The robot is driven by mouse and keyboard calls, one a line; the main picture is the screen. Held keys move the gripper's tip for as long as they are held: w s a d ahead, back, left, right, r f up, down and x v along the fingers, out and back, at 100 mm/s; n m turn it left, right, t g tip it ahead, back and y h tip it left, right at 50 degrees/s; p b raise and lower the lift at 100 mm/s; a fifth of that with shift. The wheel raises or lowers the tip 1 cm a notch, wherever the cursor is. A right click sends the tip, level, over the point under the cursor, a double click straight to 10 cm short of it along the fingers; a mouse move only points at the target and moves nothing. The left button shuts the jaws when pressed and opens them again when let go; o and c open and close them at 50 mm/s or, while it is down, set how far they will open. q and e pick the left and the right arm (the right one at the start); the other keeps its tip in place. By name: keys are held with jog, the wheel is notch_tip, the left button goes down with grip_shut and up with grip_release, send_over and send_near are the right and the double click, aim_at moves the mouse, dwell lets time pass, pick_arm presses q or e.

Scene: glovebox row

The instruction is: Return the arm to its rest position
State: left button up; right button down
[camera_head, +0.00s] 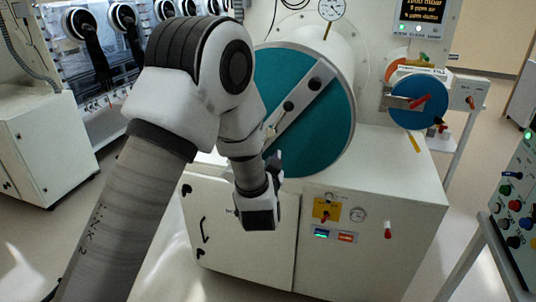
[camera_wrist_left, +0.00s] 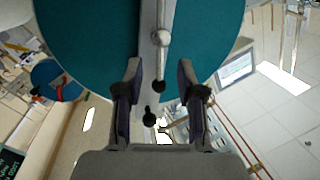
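My left arm reaches in from the lower left of the head view and bends down in front of a large round teal door. My left gripper (camera_head: 273,163) is in front of the lower part of this teal door (camera_head: 335,120). In the left wrist view the two fingers of the left gripper (camera_wrist_left: 158,70) stand apart with nothing held between them. The door's grey diagonal bar (camera_head: 310,95), with dark knobs, shows behind the fingers. I cannot tell how far the fingertips are from the bar. My right gripper is in neither view.
A white cabinet (camera_head: 350,255) with a gauge and switches stands under the door. A smaller blue round door (camera_head: 420,103) is to its right. A button panel (camera_head: 515,205) stands at the right edge. Gloveboxes with black gloves (camera_head: 95,50) are at the back left.

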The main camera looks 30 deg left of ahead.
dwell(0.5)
pick_arm(q)
jog(key=s+d+f+m+g+h, duration=0.1)
jog(key=s+f+g+h, duration=0.15)
jog(key=s+f, duration=0.75)
jog(key=s+d+f+m+g+h, duration=0.1)
jog(key=f+g, duration=0.3)
jog(key=f, duration=1.3)
jog(key=s+d+f+n+g+h, duration=0.1)
jog(key=s+d+f+g, duration=0.1)
jog(key=s, duration=0.6)
jog(key=s+d+f+n+g+h, duration=0.1)
jog(key=s+d+f+g+h, duration=0.1)
jog(key=s+f, duration=0.4)
jog(key=s+d+f+n+g+h, duration=0.1)
jog(key=s+d+f+g, duration=0.2)
jog(key=s+g, duration=0.3)
jog(key=s, duration=0.5)
jog(key=shift+s+d+f, duration=0.2)
jog(key=shift+s+f, duration=0.15)
jog(key=shift+f, duration=0.05)
